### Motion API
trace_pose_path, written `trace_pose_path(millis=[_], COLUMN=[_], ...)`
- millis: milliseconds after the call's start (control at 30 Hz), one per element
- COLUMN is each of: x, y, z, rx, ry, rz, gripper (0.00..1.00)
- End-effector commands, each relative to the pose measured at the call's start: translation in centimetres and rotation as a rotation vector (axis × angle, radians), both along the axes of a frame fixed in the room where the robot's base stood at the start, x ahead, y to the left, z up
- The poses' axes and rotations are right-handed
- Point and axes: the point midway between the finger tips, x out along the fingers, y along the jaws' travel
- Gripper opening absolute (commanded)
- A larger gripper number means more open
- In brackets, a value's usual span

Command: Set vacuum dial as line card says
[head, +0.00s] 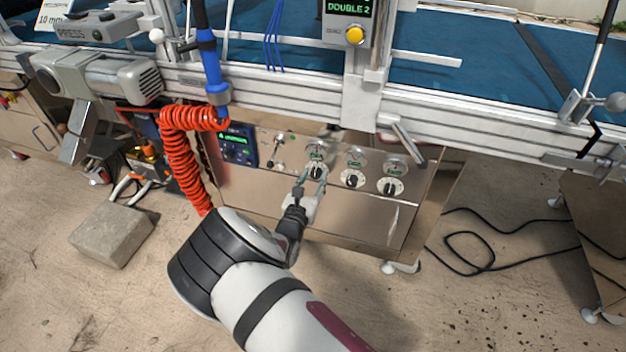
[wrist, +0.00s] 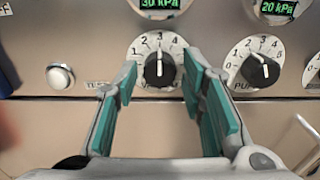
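The dial in front of my gripper has a black knob (wrist: 158,68) on a white numbered face, and its white pointer mark is up near 3. A green readout (wrist: 160,3) above it shows 30 kPa. The label under this dial is mostly hidden by my fingers. My gripper (wrist: 160,80) is open, with one teal-padded finger on each side of the knob and a visible gap to it. In the head view my gripper (head: 313,180) is at the leftmost of three dials on the metal cabinet (head: 360,215). No legible line card for this dial shows.
A second dial (wrist: 260,70) sits close on the right, under a 20 kPa readout. A white button (wrist: 60,76) is at left. In the head view, an orange coiled hose (head: 178,155) hangs left of the cabinet, and a rail (head: 290,95) runs above it.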

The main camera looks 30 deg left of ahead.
Motion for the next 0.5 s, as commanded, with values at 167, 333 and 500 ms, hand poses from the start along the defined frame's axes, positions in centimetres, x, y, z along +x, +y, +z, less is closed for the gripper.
trace_pose_path(millis=[167, 333, 500], x=[-0.02, -0.01, 0.02], y=[0.00, -0.02, -0.06], z=[-0.01, 0.00, 0.04], rx=[0.000, 0.007, 0.052], ry=[0.000, 0.002, 0.012], rz=[0.000, 0.000, -0.001], gripper=[0.00, 0.00, 0.00])
